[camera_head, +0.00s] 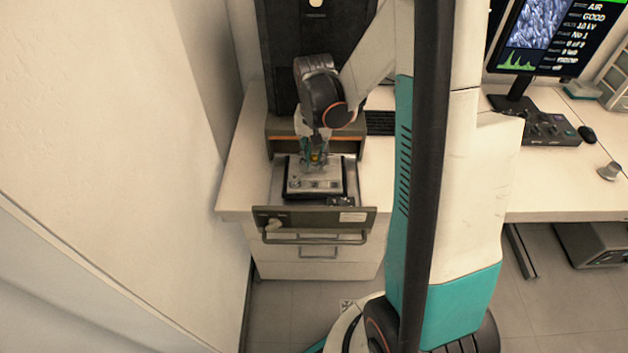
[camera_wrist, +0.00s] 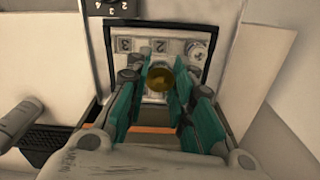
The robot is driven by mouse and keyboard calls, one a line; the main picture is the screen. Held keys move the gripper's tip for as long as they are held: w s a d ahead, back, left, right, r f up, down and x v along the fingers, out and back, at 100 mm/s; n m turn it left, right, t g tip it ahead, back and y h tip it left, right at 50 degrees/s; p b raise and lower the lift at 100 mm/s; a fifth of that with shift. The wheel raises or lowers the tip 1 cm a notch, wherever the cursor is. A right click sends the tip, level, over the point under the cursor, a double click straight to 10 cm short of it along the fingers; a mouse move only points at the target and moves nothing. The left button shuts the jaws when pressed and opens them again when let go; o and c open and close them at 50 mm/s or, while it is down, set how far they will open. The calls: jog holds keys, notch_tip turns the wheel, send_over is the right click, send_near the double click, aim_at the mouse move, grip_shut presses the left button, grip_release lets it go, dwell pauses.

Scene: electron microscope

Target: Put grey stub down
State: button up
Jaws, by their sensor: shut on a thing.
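My gripper (camera_head: 316,160) is above the pale numbered holder plate in the open drawer. In the wrist view its teal fingers (camera_wrist: 160,82) are shut on a stub (camera_wrist: 160,77), whose round top looks gold-brown, not grey. The holder plate (camera_head: 316,184) has numbered places; it also shows in the wrist view (camera_wrist: 177,48). A round light-grey piece (camera_wrist: 197,51), perhaps a stub, sits at one corner of the plate. The fingers and held stub hide the plate's middle, and I cannot tell whether the held stub touches it.
The drawer front (camera_head: 314,219) with its handle stands out from the dark instrument (camera_head: 300,50). A small grey knob-shaped piece (camera_head: 609,171) stands on the right desk. A keyboard (camera_head: 381,123), control panel (camera_head: 548,129) and monitor (camera_head: 545,35) are to the right. A pale wall (camera_head: 105,130) bounds the left.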

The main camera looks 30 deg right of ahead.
aim_at(315, 185)
notch_tip(315, 185, down, 8)
jog(key=shift+b, duration=1.15)
jog(key=shift+f, duration=0.1)
jog(key=shift+f+b, duration=0.25)
jog(key=shift+b, duration=0.05)
jog(key=shift+s, duration=0.1)
